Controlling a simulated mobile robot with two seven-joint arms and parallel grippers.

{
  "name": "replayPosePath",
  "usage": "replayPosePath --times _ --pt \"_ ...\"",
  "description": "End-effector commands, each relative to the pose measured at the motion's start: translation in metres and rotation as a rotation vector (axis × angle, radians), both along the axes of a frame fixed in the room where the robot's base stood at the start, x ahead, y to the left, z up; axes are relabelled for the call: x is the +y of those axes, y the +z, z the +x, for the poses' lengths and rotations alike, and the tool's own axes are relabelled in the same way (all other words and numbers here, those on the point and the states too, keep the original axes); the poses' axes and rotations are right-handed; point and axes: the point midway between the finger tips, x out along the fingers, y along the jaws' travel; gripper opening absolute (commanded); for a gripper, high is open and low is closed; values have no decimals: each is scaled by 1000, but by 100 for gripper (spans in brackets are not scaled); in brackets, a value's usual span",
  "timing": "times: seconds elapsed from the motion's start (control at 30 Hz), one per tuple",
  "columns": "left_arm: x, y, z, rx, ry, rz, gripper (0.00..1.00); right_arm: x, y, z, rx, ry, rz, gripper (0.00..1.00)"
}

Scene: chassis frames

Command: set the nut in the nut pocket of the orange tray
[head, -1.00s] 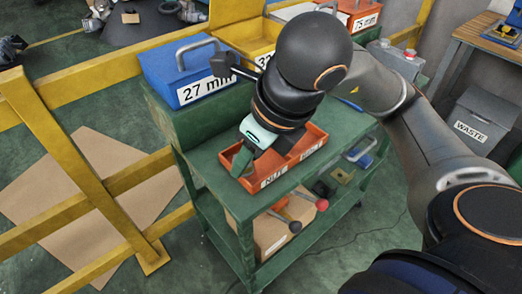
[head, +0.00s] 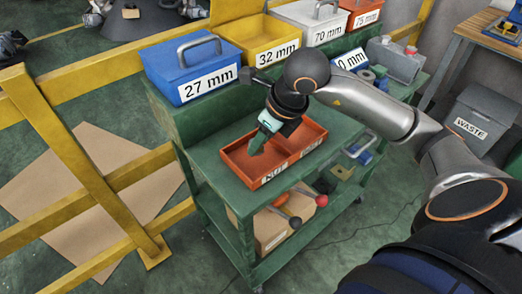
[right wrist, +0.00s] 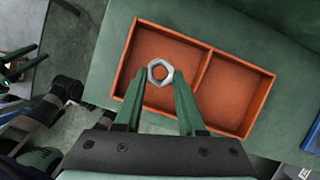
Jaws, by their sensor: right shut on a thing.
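The orange tray (head: 232,172) lies on the green cart's top, with two pockets side by side. A label, apparently reading NUT, is on the front of the left pocket. My right gripper (head: 257,147) points down over that left pocket. In the right wrist view, its green fingers (right wrist: 160,75) are shut on a silver hex nut (right wrist: 159,72), which shows over the same pocket (right wrist: 140,92). The nut's height above the pocket floor is hard to tell. The head view does not show the nut clearly. Green finger-like parts at the wrist view's left edge seem to be my left gripper (right wrist: 20,68).
Behind the tray a raised shelf carries a blue 27 mm bin (head: 190,72), a yellow 32 mm bin (head: 245,42) and a white 70 mm bin (head: 318,18). A yellow rail (head: 105,185) stands left of the cart (head: 205,152). The right pocket (right wrist: 232,92) is empty.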

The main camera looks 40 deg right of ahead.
Motion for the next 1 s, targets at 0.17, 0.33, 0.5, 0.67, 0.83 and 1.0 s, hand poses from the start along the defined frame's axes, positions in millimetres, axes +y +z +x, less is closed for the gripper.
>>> replayPosePath --times 0.17,0.33,0.5,0.67,0.83,1.0 --pt "-1 0 2 -4 -2 -2 50 -2 -27 1 4 -1 0 0" --pt "-2 0 3 -4 -3 -2 50 -2 -33 1 0 -2 -1 0" --pt "-2 0 3 -3 -4 -2 50 -2 -33 1 0 -1 -1 0" --pt "-2 -7 3 -1 -5 -1 50 -2 -39 2 0 -1 -1 0" --pt "-2 -5 2 3 -5 0 50 -2 -36 1 1 -1 -1 58" --pt "-2 -6 1 5 -5 -1 50 -2 -36 1 1 -2 0 69"
